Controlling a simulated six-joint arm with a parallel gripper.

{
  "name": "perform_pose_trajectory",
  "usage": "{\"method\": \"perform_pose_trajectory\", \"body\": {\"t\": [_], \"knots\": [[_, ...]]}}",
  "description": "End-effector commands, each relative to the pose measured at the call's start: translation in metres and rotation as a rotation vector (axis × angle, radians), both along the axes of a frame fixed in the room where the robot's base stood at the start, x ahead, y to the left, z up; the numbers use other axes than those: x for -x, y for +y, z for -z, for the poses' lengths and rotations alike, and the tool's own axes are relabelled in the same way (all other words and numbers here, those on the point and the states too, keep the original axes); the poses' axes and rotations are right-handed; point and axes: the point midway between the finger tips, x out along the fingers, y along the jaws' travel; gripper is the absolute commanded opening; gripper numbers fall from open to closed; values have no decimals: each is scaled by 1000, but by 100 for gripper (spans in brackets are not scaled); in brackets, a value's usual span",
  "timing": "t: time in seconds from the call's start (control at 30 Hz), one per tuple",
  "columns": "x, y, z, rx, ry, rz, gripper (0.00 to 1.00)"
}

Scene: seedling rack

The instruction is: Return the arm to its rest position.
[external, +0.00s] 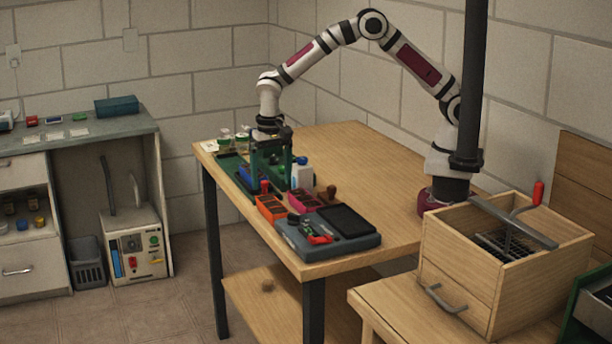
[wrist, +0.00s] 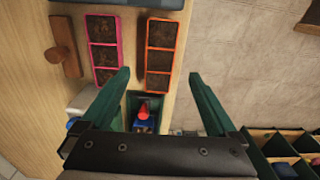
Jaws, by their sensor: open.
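My gripper (external: 272,178) hangs pointing down over the far part of the wooden table, above the green tray area. In the wrist view its two green fingers (wrist: 158,76) are spread wide apart with nothing held between them. An orange-framed tray of soil cells (wrist: 161,52) lies beyond the fingertips, and a pink-framed one (wrist: 104,45) lies to its left. A blue item with a red top (wrist: 143,119) stands in a dark green container below, between the fingers. My arm is bent in a high arch from its base at the table's right.
A grey device with a dark pad (external: 328,238) sits at the table's near edge. A wooden-handled tool (wrist: 64,50) lies beside the pink tray. A white container (external: 303,178) stands close to the gripper. A wooden box (external: 461,287) and a dark pole (external: 470,80) are at the right.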

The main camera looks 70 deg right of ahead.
Motion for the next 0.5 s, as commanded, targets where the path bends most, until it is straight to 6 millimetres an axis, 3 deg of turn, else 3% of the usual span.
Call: {"method": "perform_pose_trajectory", "body": {"t": [0.1, 0.2, 0.33, 0.5], "knots": [[-1, 0, -40, -1, -6, 0, 94], [-1, 0, -66, -1, -4, 0, 94], [0, 0, -88, -1, -2, 0, 94], [0, 0, -96, 0, 0, 1, 94]]}}
